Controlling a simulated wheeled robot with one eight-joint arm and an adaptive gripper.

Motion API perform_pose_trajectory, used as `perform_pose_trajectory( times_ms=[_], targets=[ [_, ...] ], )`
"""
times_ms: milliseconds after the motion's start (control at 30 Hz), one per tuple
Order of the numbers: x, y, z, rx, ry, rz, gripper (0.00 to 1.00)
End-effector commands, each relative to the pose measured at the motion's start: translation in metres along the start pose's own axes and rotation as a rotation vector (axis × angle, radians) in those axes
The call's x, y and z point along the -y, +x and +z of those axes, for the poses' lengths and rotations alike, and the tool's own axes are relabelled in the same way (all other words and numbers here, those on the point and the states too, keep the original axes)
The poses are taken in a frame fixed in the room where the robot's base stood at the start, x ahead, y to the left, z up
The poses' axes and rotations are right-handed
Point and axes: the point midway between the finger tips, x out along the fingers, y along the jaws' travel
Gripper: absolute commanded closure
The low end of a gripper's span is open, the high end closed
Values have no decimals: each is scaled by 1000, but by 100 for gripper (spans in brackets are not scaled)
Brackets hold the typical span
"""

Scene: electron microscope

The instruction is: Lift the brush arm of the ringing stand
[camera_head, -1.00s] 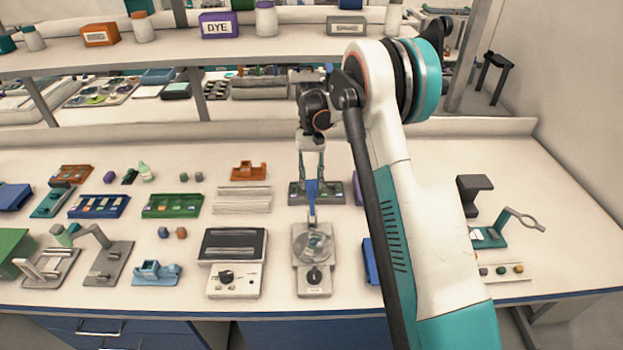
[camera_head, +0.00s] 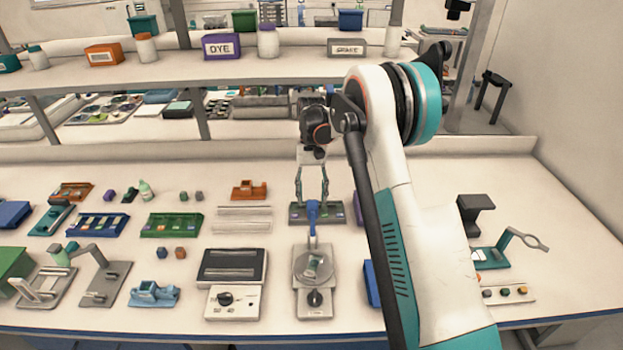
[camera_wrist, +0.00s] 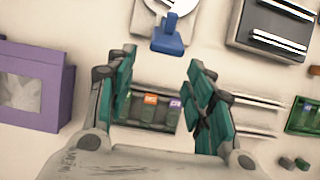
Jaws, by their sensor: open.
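The ringing stand (camera_head: 302,308) is a grey plate with a round disc and a dark knob, near the table's front middle. Its blue brush arm (camera_head: 313,213) sticks out from the disc's back side. In the wrist view the blue end of the brush arm (camera_wrist: 167,38) lies near the top, just beyond the fingertips. My gripper (camera_head: 312,198) is open, its teal fingers pointing down, around or just behind the blue end in the head view; contact cannot be told. In the wrist view my gripper (camera_wrist: 161,58) has nothing between its fingers.
A grey slotted tray (camera_head: 335,213) sits behind the stand, under my gripper. A white device with a dark panel (camera_head: 232,266) stands left of the stand. A purple box (camera_wrist: 35,85) shows left in the wrist view. A shelf (camera_head: 270,64) runs behind the table.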

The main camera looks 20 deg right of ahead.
Motion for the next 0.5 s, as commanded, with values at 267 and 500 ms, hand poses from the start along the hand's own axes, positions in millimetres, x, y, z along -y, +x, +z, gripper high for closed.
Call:
perform_pose_trajectory(
  times_ms=[267, 500],
  targets=[
    [0, -29, -34, -1, 1, -1, 52],
    [0, -44, -68, -1, 1, -1, 52]
  ],
)
